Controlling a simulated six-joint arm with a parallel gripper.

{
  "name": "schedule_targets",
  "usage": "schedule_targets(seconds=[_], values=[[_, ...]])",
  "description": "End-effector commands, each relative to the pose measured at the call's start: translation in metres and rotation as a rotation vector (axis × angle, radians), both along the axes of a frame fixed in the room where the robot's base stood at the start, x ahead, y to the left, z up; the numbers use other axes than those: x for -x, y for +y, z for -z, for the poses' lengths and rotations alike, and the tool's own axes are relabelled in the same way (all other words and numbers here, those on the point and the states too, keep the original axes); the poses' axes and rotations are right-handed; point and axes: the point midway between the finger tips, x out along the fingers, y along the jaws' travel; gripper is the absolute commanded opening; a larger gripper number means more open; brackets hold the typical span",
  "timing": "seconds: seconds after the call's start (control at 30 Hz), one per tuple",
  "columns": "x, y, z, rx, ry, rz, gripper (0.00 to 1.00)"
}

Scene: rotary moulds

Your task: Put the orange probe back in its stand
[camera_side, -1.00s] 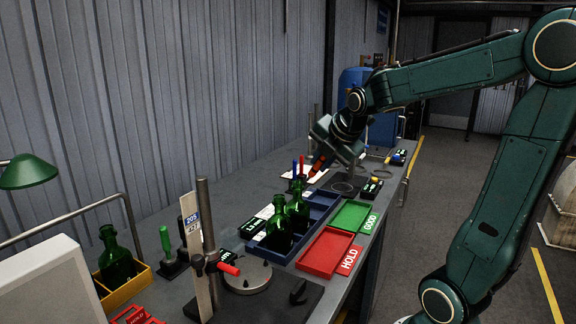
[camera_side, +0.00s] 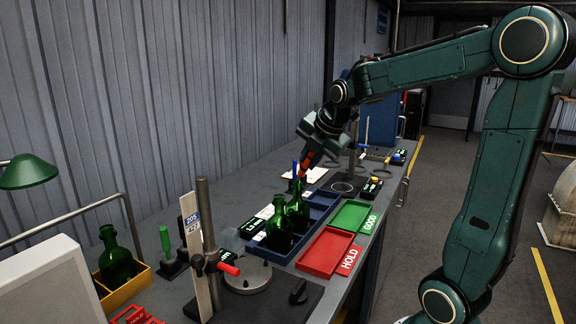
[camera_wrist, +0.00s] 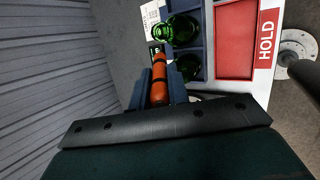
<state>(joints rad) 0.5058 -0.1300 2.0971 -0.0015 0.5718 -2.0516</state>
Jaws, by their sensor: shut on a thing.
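My gripper (camera_side: 311,156) is shut on the orange probe (camera_side: 307,161). It holds the probe tilted above the back part of the bench, behind the green bottles. A green-handled probe (camera_side: 165,240) stands upright in a dark base at the left. A blue-tipped handle (camera_side: 295,168) shows beside the held probe. I cannot tell which stand belongs to the orange probe; the probe's lower end is hard to make out.
Green bottles (camera_side: 298,210) stand in a blue crate (camera_side: 322,200) close below my gripper. The red HOLD tray (camera_side: 326,252) and green GOOD tray (camera_side: 351,215) lie to its right. A gauge post (camera_side: 207,235) rises at the front. The wall is behind the bench.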

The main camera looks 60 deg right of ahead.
Motion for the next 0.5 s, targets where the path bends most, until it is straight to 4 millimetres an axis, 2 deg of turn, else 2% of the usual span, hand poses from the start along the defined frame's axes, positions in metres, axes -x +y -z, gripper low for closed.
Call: schedule_targets(seconds=[0.5], values=[[-0.089, 0.022, 0.011, -0.094, 0.222, -0.150, 0.00]])
